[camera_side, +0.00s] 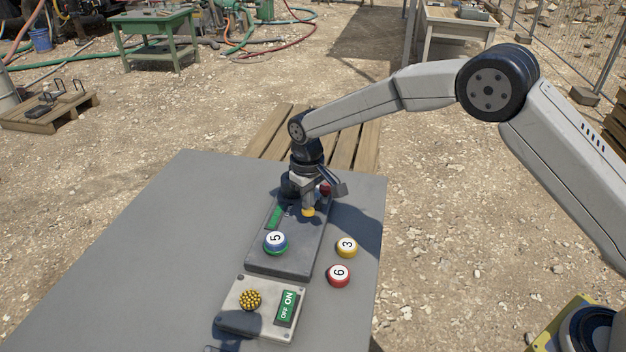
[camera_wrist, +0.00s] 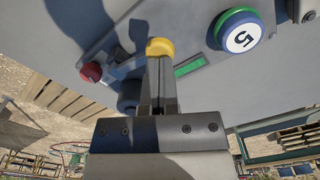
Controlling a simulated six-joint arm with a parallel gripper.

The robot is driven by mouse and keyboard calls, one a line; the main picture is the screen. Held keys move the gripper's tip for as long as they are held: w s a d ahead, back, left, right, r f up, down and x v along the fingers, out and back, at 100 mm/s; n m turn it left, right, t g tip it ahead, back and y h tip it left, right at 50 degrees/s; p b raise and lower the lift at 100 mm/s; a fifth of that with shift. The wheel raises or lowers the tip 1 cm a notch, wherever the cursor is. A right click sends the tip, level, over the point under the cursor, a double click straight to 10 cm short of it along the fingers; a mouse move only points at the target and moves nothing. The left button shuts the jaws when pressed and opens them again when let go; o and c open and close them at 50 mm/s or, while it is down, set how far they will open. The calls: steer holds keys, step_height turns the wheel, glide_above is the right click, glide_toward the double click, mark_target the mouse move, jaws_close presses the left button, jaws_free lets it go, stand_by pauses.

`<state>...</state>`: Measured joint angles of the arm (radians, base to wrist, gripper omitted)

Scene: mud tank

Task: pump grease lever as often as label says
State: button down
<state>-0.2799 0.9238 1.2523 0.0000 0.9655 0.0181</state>
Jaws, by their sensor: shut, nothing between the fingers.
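A dark plate-like unit (camera_side: 278,262) lies on the grey table. It bears a green strip (camera_side: 274,217), also visible in the wrist view (camera_wrist: 189,66), and a blue-and-green-rimmed disc (camera_side: 275,243) marked 5, also in the wrist view (camera_wrist: 240,36). A yellow knob (camera_side: 308,212) and a red knob (camera_side: 325,188) are at its far half. My gripper (camera_side: 308,202) is shut and empty, pointing down. In the wrist view its fingertips (camera_wrist: 160,60) meet the yellow knob (camera_wrist: 160,46); whether they touch is unclear. The red knob (camera_wrist: 90,72) is left of the fingers.
A yellow disc (camera_side: 347,247) marked 3 and a red disc (camera_side: 339,275), marked 6 or 9, lie right of the unit. A control box (camera_side: 232,322) in front carries a yellow-black button (camera_side: 250,299) and a green ON/OFF switch (camera_side: 287,308). The table's left side (camera_side: 130,260) is clear.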

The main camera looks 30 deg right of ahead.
steer(key=shift+f, duration=0.25)
steer(key=shift+f, duration=1.6)
steer(key=shift+r, duration=4)
